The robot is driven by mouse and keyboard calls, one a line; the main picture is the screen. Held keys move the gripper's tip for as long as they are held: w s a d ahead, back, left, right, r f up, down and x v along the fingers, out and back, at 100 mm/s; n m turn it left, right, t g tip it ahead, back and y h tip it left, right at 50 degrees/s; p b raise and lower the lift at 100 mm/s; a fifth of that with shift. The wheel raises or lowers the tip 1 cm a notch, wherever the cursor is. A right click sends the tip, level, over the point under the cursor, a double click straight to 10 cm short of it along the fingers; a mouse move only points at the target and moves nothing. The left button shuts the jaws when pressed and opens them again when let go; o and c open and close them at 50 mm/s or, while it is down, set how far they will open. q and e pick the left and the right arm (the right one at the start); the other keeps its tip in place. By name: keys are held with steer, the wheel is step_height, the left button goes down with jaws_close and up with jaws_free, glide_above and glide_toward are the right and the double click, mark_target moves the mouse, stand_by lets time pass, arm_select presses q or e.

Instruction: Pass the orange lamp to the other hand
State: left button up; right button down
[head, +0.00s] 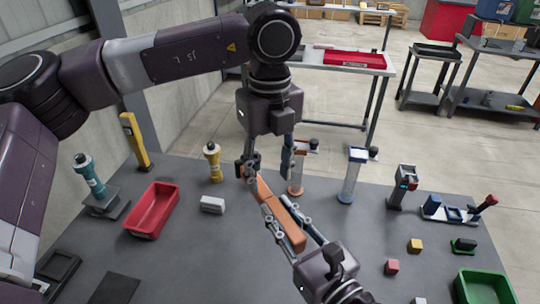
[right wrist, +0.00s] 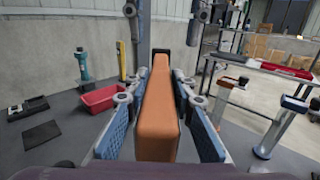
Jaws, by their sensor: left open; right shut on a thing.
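The orange lamp (head: 290,232) is a long bar held above the grey table in the head view. My right gripper (head: 287,216) is shut on it from the near right. In the right wrist view the lamp (right wrist: 158,115) runs away from me between the blue finger pads, with a dark piece at its far end. My left gripper (head: 268,168) points down at the lamp's far end, with its fingers spread. Its fingers also show at the top of the right wrist view (right wrist: 168,40), one on each side of the far end. I cannot tell whether they touch the lamp.
On the table (head: 190,270) stand a red bin (head: 153,209), a small white block (head: 212,204), a yellow-topped device (head: 213,162) and a teal tool (head: 90,176). Posts (head: 351,175), small cubes (head: 391,267) and a green bin (head: 481,287) are on the right.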

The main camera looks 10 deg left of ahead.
mark_target(270, 196)
arm_select(q)
step_height(270, 196, down, 7)
steer(key=shift+f, duration=0.15)
arm_select(e)
steer(key=shift+r, duration=0.1)
arm_select(q)
steer(key=shift+c, duration=0.2)
jaws_close()
steer(key=shift+d, duration=0.1)
arm_select(e)
steer(key=c, duration=1.6)
jaws_free()
steer(key=shift+s, duration=0.1)
